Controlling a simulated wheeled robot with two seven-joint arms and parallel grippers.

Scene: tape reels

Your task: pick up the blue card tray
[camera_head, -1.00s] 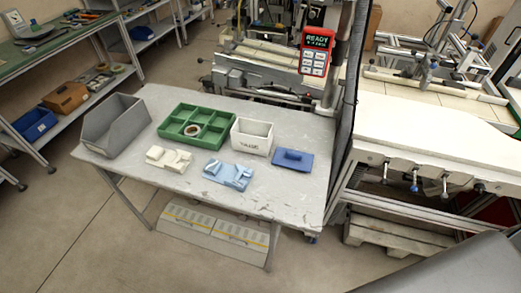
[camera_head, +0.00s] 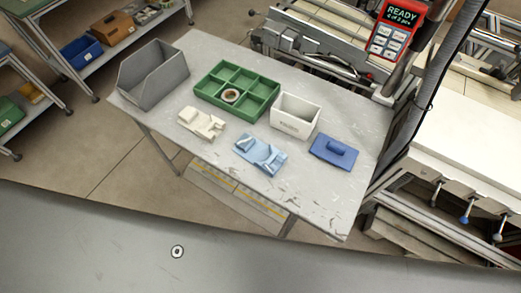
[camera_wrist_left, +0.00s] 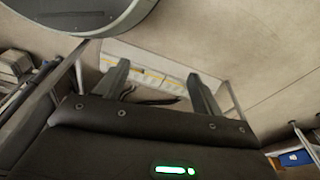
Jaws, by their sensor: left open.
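Floor and a pale box with yellow stripes (camera_wrist_left: 150,62) lie beyond the fingers. The tray is not in that wrist view. My right gripper is in neither view.
Left of the tray stand a white bin (camera_head: 295,117), a light blue dispenser-like piece (camera_head: 262,155), a cream one (camera_head: 202,123), a green divided tray (camera_head: 262,108) holding a reel (camera_head: 231,96), and a grey bin (camera_head: 153,74). A dark post (camera_head: 428,95) rises beyond the table's right edge.

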